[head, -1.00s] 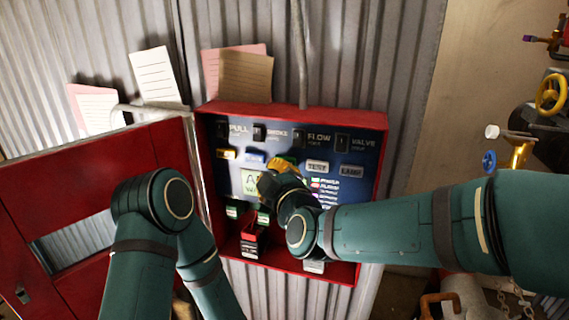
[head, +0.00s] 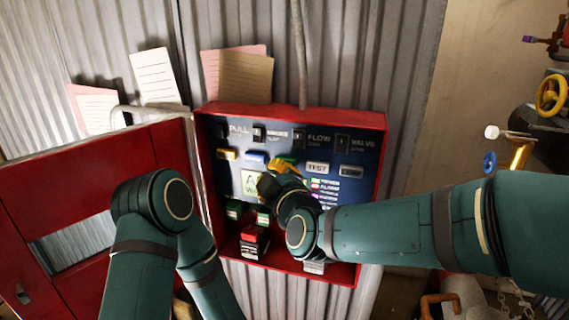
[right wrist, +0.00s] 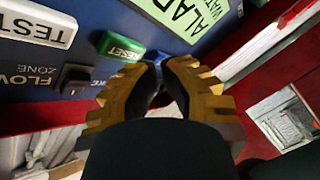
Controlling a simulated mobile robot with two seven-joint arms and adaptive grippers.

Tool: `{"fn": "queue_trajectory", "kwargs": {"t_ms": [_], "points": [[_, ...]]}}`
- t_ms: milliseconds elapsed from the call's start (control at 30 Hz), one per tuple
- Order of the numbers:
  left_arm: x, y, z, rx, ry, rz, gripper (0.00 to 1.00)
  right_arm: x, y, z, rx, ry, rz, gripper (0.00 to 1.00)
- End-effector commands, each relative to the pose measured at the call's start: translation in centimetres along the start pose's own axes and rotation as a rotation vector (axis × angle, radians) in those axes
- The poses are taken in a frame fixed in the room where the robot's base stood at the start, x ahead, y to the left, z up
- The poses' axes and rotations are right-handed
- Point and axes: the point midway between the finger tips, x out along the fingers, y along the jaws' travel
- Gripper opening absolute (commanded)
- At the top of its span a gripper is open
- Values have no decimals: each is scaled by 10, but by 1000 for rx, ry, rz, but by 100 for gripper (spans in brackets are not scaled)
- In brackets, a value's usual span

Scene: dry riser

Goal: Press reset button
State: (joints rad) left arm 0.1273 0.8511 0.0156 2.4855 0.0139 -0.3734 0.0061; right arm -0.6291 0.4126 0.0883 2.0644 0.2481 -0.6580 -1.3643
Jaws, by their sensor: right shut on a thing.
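The green reset button (right wrist: 122,47) shows in the right wrist view on the blue panel, between a white TEST button (right wrist: 38,22) and a pale green display (right wrist: 190,15). In the head view my right gripper (head: 284,166) reaches in front of the panel (head: 325,220) and hides most of the reset button. My left arm (head: 160,215) stands in front of the box's open door; its gripper is not visible.
The red box (head: 290,112) hangs on a corrugated wall, its red door (head: 90,190) swung open to the left. A red switch (head: 252,240) sits low in the box. Paper notes (head: 245,75) hang above. Pipes and a yellow valve wheel (head: 550,95) are at right.

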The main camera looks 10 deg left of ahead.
Motion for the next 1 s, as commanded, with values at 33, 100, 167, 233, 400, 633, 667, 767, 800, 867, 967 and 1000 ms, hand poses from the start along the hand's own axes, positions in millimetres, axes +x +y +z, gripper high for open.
{"fn": "queue_trajectory", "kwargs": {"t_ms": [33,100,167,233,400,633,667,767,800,867,967,1000], "points": [[0,0,0,0,0,0,0,0,0,0,0,0,0,0],[0,0,0,0,0,0,0,0,0,0,0,0,0,0],[0,0,0,0,0,0,0,0,0,0,0,0,0,0],[0,0,0,0,0,0,0,0,0,0,0,0,0,0],[1,0,0,0,0,0,0,2,1,1,0,0,0,0],[2,-1,0,0,0,0,0,7,4,4,1,-1,1,0],[2,-1,0,0,0,0,0,7,4,4,1,-1,1,0],[2,-1,0,0,0,0,0,7,4,4,0,0,0,0],[2,-1,0,0,0,0,0,7,4,4,0,0,0,0],[2,-1,0,0,0,0,0,7,4,4,0,0,0,0],[2,-1,0,0,0,0,0,7,4,4,0,0,0,0],[2,-1,0,0,0,0,0,7,4,4,0,0,0,0]]}}
